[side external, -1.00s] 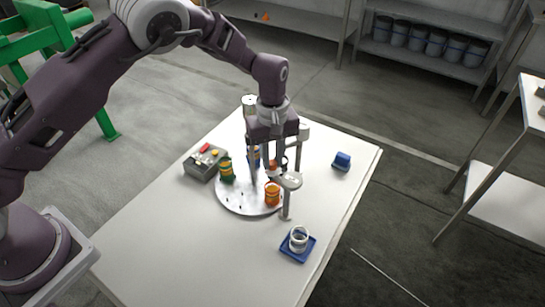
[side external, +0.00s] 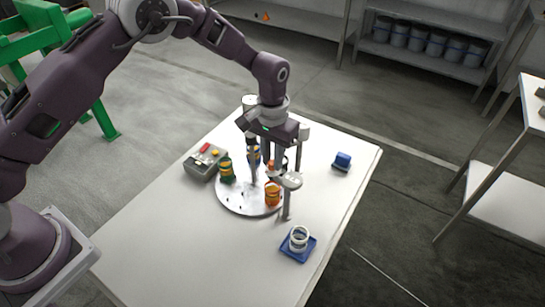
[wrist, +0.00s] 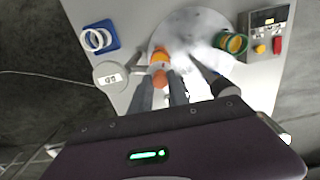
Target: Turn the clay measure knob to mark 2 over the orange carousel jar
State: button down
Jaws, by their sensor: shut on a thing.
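My gripper (wrist: 161,88) points down over the carousel and is shut on the clay measure knob (wrist: 160,77), a small orange-brown piece between the fingertips in the wrist view. The orange carousel jar (side external: 272,194) stands on the near right rim of the round grey carousel (side external: 238,204). In the wrist view the orange jar (wrist: 158,57) shows just beyond the knob, partly covered by it. The marks around the knob are hidden or too small to read.
A green jar (side external: 227,171) and a blue jar (side external: 253,158) also stand on the carousel. White-topped posts (side external: 290,181) rise close around my gripper. A grey control box (side external: 204,162) is at left. A blue tray (side external: 297,253) with white rings is in front, and a blue block (side external: 342,160) at right.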

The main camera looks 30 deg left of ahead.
aim_at(272, 162)
jog(key=shift+m, duration=1.2)
jog(key=c, duration=1.3)
grip_release()
jog(key=shift+o, duration=0.2)
notch_tip(272, 162, up, 7)
jog(key=shift+r, duration=0.1)
